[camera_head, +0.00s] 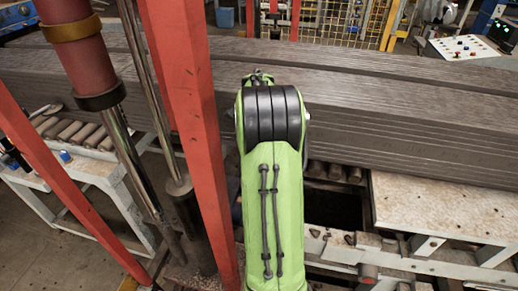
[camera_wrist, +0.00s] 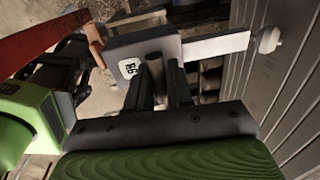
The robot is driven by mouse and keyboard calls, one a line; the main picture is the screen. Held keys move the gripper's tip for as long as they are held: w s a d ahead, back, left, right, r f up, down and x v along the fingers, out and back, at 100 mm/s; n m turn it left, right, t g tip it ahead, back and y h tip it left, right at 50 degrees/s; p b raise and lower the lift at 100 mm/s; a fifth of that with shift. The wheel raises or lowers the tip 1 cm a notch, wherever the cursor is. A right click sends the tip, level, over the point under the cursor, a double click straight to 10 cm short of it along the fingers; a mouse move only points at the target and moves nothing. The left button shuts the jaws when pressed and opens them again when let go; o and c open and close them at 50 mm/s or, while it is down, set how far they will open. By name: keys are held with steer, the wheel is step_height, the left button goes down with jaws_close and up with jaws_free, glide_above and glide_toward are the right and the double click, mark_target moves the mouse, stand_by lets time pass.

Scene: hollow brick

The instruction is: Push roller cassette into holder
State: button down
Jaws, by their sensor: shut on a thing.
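I cannot tell whether bar and knob belong to the cassette. The holder cannot be made out clearly. In the head view my green arm hides the gripper and the cassette.
A long stack of grey ribbed boards (camera_head: 400,110) crosses the head view; a grey ribbed face stands close on the right in the wrist view. Red posts (camera_head: 185,100) rise left of my arm. A pale machine table (camera_head: 440,205) lies right. Rollers (camera_head: 75,131) show left.

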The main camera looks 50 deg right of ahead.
steer(key=shift+s+a+f, duration=0.15)
steer(key=shift+s, duration=0.3)
steer(key=shift+s+a+f+b, duration=0.1)
steer(key=shift+s+f+b, duration=0.15)
steer(key=shift+b, duration=0.2)
steer(key=f+b, duration=0.1)
steer(key=f, duration=0.1)
steer(key=w+f+b, duration=0.1)
steer(key=shift+d+f+b, duration=0.2)
steer(key=shift+f+b, duration=0.2)
steer(key=shift+s+a+f+b, duration=0.1)
steer(key=shift+s+f+b, duration=0.1)
steer(key=shift+f+b, duration=0.15)
steer(key=shift+w+r+p, duration=0.1)
steer(key=shift+r+p, duration=0.05)
steer(key=shift+p, duration=0.3)
steer(key=shift+f, duration=0.2)
steer(key=shift+f+b, duration=0.4)
steer(key=shift+b, duration=0.05)
steer(key=shift+f+b, duration=1.7)
steer(key=shift+f, duration=0.45)
